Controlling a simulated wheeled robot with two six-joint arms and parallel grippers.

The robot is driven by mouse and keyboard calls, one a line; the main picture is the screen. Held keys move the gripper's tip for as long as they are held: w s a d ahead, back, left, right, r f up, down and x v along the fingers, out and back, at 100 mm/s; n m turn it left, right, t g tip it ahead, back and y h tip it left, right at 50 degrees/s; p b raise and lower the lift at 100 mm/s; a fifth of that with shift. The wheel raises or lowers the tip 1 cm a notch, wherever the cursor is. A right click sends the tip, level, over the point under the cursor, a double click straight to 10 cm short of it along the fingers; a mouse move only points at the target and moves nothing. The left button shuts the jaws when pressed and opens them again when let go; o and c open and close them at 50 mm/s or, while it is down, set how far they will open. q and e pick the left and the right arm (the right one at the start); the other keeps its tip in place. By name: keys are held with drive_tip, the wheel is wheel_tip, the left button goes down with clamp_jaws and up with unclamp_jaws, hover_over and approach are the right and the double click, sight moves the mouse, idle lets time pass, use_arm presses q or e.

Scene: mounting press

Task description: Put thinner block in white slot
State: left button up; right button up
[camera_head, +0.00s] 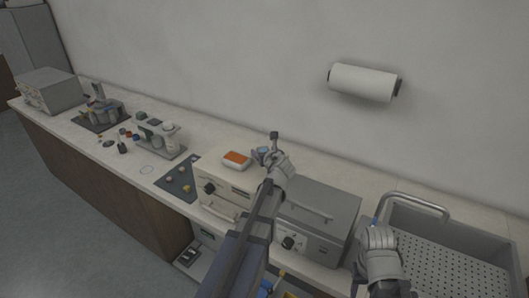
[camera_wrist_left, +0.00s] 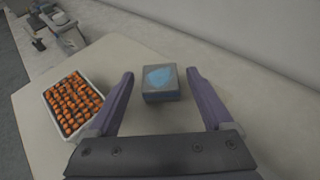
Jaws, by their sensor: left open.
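A grey block with a light-blue patch on top (camera_wrist_left: 160,80) stands on a pale surface in the left wrist view. My left gripper (camera_wrist_left: 160,74) is open, with one finger on each side of the block and a gap to both. In the head view my left gripper (camera_head: 265,152) is over the beige machine's top, largely covering the block. My right gripper (camera_head: 376,240) is at the lower right by the sink; its fingers are too unclear to judge. I cannot make out a white slot, nor a second block to compare thickness.
A white tray of orange pieces (camera_head: 236,160) lies on the beige machine (camera_head: 222,190), left of the block; it also shows in the left wrist view (camera_wrist_left: 58,122). A grey machine (camera_head: 318,215) and a perforated sink (camera_head: 450,262) are to the right. Bottles (camera_head: 168,130) stand left.

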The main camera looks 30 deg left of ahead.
use_arm(q)
drive_tip(key=shift+r, duration=0.2)
drive_tip(key=p+v, duration=0.5)
drive_tip(key=v, duration=0.7)
drive_tip(key=shift+s, duration=0.1)
